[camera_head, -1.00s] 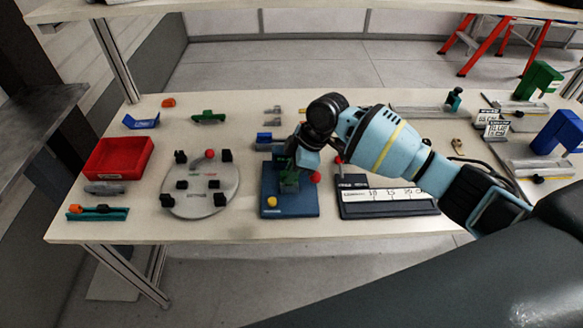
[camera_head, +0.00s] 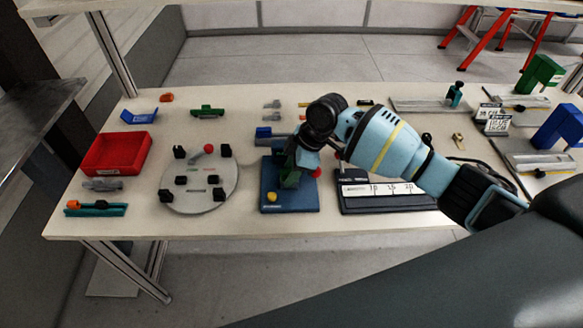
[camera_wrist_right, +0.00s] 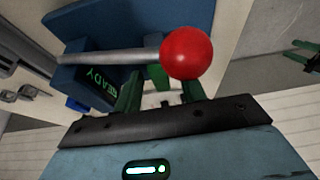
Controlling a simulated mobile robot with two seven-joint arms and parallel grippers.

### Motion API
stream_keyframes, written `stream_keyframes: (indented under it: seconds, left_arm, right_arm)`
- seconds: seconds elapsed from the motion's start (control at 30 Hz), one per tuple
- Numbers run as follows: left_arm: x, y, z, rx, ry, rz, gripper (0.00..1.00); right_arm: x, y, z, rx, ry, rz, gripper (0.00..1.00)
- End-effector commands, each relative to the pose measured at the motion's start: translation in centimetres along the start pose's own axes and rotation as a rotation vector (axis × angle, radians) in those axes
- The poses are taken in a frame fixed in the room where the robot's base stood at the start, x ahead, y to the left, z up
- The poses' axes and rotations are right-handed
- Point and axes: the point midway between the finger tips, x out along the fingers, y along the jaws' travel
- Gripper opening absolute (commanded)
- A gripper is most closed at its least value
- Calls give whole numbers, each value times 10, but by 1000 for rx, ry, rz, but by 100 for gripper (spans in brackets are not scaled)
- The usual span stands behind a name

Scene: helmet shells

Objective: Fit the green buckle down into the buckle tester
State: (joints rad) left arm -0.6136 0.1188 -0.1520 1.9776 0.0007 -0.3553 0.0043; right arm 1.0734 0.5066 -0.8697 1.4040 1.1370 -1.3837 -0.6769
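The buckle tester (camera_head: 300,203) is a blue board near the table's front edge, with a yellow button and a red-balled lever. In the right wrist view, the lever's red ball (camera_wrist_right: 187,53) is large and close. A screen (camera_wrist_right: 95,86) reads READY. My right gripper (camera_wrist_right: 160,92) is over the tester, its dark green fingers apart. A small bright green piece (camera_wrist_right: 156,76), probably the green buckle, shows between them, partly hidden by the lever. I cannot tell if the fingers touch it. My left gripper is outside the head view; green prongs (camera_wrist_right: 304,52) at the wrist view's edge may be its fingers.
A round grey fixture (camera_head: 200,197) with black blocks is left of the tester. A black scaled fixture (camera_head: 385,203) is close on its right. A red bin (camera_head: 117,153) and another green part (camera_head: 207,111) lie farther left.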

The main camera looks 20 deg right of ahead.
Motion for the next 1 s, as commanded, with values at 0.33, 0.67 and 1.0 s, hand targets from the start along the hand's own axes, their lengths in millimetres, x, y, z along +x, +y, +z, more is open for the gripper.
stream_keyframes:
  seconds: [0.33,0.67,1.0]
  left_arm:
    - [0,0,-1,0,2,0,41]
    - [-1,0,-7,-1,13,-2,41]
    - [-1,0,-8,-2,14,-2,41]
  right_arm:
    - [-6,1,-1,-1,1,2,41]
    - [-55,1,-1,-1,2,4,41]
    - [-79,0,0,-1,1,0,41]
